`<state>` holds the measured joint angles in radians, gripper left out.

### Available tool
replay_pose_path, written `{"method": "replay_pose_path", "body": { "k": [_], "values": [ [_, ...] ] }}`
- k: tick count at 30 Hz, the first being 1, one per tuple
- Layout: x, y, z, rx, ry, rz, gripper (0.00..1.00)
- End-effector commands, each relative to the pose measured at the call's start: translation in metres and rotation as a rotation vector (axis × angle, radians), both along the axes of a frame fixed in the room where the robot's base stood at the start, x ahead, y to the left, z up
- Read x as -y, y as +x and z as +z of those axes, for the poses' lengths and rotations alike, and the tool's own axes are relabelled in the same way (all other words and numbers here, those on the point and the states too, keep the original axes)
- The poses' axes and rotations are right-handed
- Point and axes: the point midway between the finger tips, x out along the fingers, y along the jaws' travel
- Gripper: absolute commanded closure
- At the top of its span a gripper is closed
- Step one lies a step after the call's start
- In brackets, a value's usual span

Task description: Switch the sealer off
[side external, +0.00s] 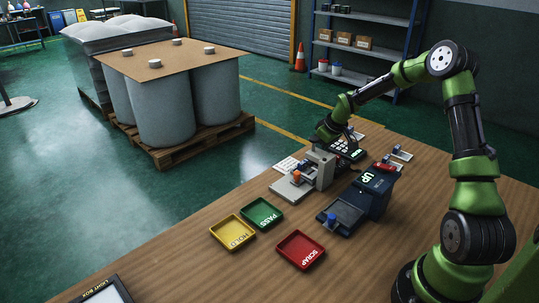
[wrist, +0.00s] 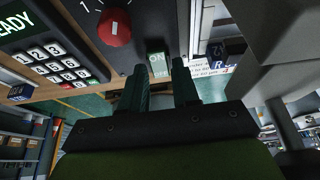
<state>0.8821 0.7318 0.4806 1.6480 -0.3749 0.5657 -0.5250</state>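In the wrist view a dark control panel (wrist: 80,22) carries a red knob (wrist: 114,28) and a switch (wrist: 156,60) whose pale green upper face reads ON. I take this panel to be the sealer's, though no label says so. My gripper (wrist: 160,68) has its two dark fingers apart, with a gap between them. The fingertips are close to the switch's lower part and partly overlap it; I cannot tell whether they touch it. In the side external view my gripper (side external: 347,136) is low over a keypad unit (side external: 344,146) at the table's far side, where the switch is hidden.
A dark blue machine (side external: 370,195) with an "UP" display and a grey device (side external: 318,168) stand nearby. Yellow HOLD (side external: 232,233), green PASS (side external: 262,213) and red SCRAP (side external: 300,250) trays lie on the table. The table's left front is mostly clear.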

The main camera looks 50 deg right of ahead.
Motion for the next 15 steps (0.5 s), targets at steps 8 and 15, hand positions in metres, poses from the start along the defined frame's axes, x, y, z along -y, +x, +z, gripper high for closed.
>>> {"method": "replay_pose_path", "body": {
  "k": [8, 15],
  "values": [
    [-0.0001, -0.0001, 0.0003, 0.000, 0.000, 0.000, 1.00],
    [-0.0011, 0.0037, 0.0000, -0.075, -0.001, 0.004, 1.00]
  ]
}}
